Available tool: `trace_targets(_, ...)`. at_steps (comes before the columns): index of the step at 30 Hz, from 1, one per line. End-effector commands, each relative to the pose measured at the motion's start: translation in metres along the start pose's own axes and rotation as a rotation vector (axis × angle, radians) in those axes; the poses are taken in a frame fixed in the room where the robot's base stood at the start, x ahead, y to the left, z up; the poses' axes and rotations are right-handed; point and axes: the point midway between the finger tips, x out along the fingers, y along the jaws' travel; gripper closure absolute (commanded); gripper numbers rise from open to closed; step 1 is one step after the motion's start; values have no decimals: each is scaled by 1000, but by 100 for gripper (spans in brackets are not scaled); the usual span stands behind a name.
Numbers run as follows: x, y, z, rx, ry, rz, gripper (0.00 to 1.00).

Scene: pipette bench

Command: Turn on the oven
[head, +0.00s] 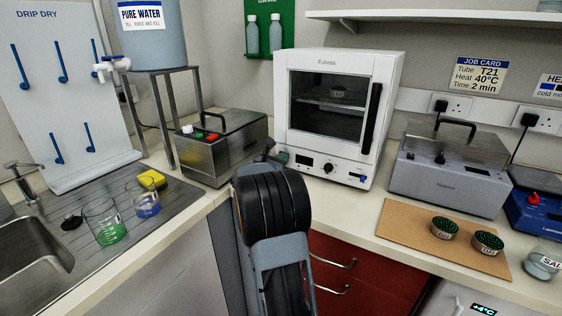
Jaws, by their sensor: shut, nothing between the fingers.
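The white oven (393,75) stands on the bench at the back, its glass door closed and its dark handle upright on the right. Inside, a small round tin (338,92) sits on the rack. My gripper (270,147) is by the oven's lower left corner, shut and empty. My arm partly hides it, and I cannot tell whether it touches the oven.
A metal bath with red and green buttons (235,150) stands left of the oven. A grey lidded bath (448,180) stands to the right. Tubs of tubes (445,228) sit on a brown board (400,229). Beakers (105,222) and a sink (40,250) are at left.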

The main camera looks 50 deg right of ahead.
Motion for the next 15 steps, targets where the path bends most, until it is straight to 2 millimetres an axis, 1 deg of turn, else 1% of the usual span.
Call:
trace_targets(4,0,0,0,0,0,0,100)
trace_targets(7,6,-1,-1,0,-1,-1,100)
trace_targets(15,4,-2,0,1,-1,-2,100)
